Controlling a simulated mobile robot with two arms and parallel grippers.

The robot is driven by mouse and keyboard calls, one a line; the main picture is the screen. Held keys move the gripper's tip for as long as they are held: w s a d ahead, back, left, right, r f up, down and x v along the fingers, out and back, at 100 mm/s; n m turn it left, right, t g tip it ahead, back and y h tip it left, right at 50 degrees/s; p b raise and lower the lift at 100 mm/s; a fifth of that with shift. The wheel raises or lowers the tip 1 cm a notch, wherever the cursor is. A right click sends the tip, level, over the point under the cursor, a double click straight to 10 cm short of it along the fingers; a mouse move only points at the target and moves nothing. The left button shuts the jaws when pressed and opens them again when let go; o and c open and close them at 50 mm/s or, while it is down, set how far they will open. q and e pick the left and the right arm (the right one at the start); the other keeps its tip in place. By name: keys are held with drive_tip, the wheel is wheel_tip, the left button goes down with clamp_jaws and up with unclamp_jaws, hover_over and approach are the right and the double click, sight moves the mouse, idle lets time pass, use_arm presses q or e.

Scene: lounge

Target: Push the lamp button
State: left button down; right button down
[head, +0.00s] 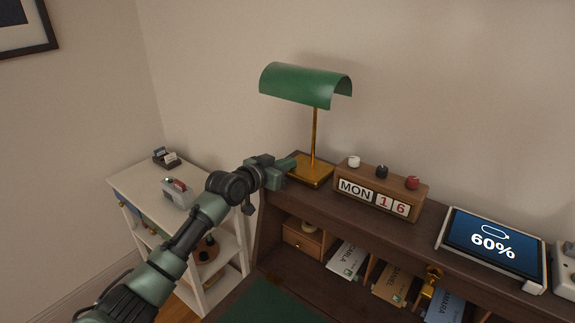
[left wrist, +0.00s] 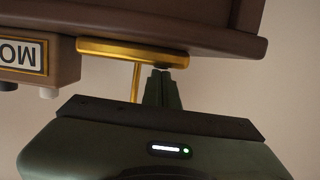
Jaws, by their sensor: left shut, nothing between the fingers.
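A desk lamp with a green shade (head: 305,84) and a thin brass stem stands on top of the wooden desk. The lamp's brass base (head: 312,172) also shows in the left wrist view (left wrist: 120,50), where the picture is upside down. My left gripper (head: 287,164) is shut and empty, with its tips at the left side of the base. In the left wrist view its fingertips (left wrist: 162,73) are very close to the base's edge; I cannot tell whether they touch. The lamp button cannot be made out. The lamp looks unlit. My right gripper is not in view.
A wooden calendar block (head: 382,191) reading MON 16 stands right of the lamp, with white, black and red knobs on top. A tablet (head: 492,243) showing 60% is farther right. Envelopes fill the desk slots below. A white shelf (head: 128,183) stands at left.

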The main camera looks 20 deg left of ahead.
use_arm(q)
drive_tip(key=shift+s+f, duration=0.1)
drive_tip(key=shift+f, duration=0.65)
drive_tip(key=r+p, duration=0.3)
drive_tip(key=r, duration=0.1)
drive_tip(key=shift+w+d+r+p, duration=0.1)
drive_tip(key=shift+w+r+p, duration=0.1)
drive_tip(key=shift+r+p, duration=0.2)
drive_tip(key=b+v, duration=0.3)
drive_tip(key=v, duration=0.7)
drive_tip(key=shift+r, duration=0.4)
